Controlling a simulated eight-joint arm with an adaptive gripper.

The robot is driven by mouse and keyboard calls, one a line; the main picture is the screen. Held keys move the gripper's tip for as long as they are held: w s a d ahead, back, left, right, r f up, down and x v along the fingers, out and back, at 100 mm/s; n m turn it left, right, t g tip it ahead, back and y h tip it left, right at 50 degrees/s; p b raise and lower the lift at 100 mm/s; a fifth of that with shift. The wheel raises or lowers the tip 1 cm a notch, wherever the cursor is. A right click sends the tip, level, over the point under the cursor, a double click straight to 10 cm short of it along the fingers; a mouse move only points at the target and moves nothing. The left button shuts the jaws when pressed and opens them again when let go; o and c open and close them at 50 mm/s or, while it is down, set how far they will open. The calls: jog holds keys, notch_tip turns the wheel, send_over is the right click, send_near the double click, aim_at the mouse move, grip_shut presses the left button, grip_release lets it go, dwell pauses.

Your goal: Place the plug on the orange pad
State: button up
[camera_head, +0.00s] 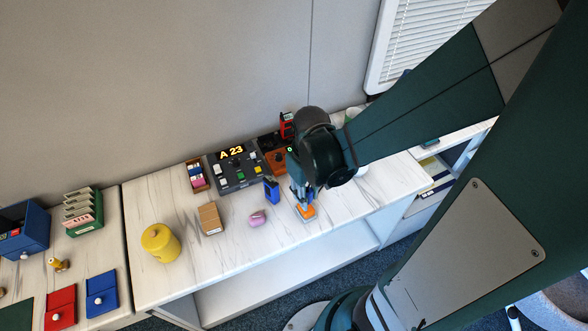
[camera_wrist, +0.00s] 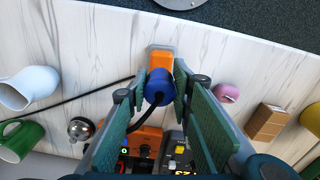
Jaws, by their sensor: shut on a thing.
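The blue plug (camera_wrist: 158,84) is between my gripper's green fingers (camera_wrist: 158,92) in the wrist view, and the gripper is shut on it. A black cable (camera_wrist: 142,121) runs from the plug. The orange pad (camera_wrist: 160,60) has a grey border and lies just beyond the plug, which covers part of it. In the head view my gripper (camera_head: 303,198) points down over the orange pad (camera_head: 307,212) at the counter's front, and the plug is mostly hidden by the fingers. I cannot tell whether the plug touches the pad.
A pink object (camera_head: 258,218), a brown box (camera_head: 211,218) and a yellow canister (camera_head: 160,243) stand left of the pad. A blue item (camera_head: 271,190) is close by on the left. A control panel (camera_head: 236,170) sits behind. A white mug (camera_wrist: 30,86) and green mug (camera_wrist: 20,141) are left in the wrist view.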

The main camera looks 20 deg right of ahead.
aim_at(307, 192)
jog(key=shift+f+b, duration=0.5)
jog(key=shift+f, duration=1.15)
jog(key=shift+f, duration=0.2)
jog(key=o, duration=0.9)
jog(key=shift+r, duration=0.25)
jog(key=shift+a+r+p, duration=0.1)
jog(key=shift+r+p, duration=1.65)
jog(key=shift+r, duration=4.2)
